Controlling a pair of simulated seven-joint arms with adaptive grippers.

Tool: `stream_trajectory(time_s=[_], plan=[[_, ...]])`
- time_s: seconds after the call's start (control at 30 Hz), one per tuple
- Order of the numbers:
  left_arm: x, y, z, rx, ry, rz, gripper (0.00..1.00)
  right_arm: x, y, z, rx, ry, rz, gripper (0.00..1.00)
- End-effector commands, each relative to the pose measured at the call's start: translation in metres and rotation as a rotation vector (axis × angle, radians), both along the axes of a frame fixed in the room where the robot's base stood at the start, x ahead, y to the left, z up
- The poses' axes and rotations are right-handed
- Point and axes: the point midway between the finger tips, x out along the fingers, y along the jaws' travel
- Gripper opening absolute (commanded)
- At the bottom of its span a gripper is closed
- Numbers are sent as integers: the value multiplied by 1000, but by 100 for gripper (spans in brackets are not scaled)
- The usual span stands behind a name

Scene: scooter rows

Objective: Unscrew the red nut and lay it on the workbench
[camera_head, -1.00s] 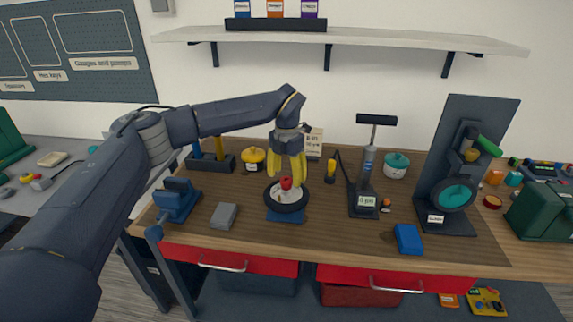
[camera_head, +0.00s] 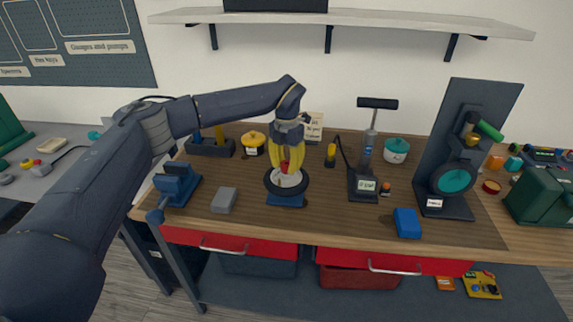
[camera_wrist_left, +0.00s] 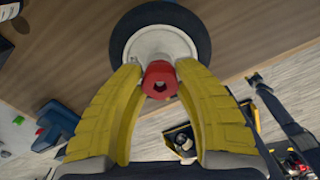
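The red nut (camera_wrist_left: 161,79) sits at the centre of a small wheel with a dark tyre (camera_wrist_left: 200,25) and a pale hub (camera_wrist_left: 160,43). In the head view the wheel (camera_head: 272,188) lies flat on a blue stand (camera_head: 285,200) on the wooden workbench (camera_head: 330,220). My left gripper (camera_head: 287,170) points down over the hub. Its yellow fingers (camera_wrist_left: 160,72) stand on both sides of the nut, tips against it, with the nut still at the hub. The fingers partly hide the nut (camera_head: 284,167) in the head view. My right gripper is not in view.
A grey block (camera_head: 224,200) and a blue vise (camera_head: 178,185) are left of the wheel. A pump (camera_head: 367,160), a blue block (camera_head: 408,223) and an upright dark stand (camera_head: 460,130) are on the right. Bare wood lies around the front right of the wheel.

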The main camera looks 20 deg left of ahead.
Motion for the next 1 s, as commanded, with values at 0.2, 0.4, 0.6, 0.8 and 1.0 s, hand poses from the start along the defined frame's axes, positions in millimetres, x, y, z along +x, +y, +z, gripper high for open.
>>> stream_trajectory(time_s=[0.2,0.4,0.6,0.8,1.0], plan=[[0,0,0,0,0,0,3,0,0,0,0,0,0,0],[0,0,0,0,-1,0,0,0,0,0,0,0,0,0],[0,0,0,0,-1,106,0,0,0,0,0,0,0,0],[1,0,0,-1,-2,332,0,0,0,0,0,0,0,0],[1,0,1,-1,-4,556,0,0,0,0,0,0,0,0]])
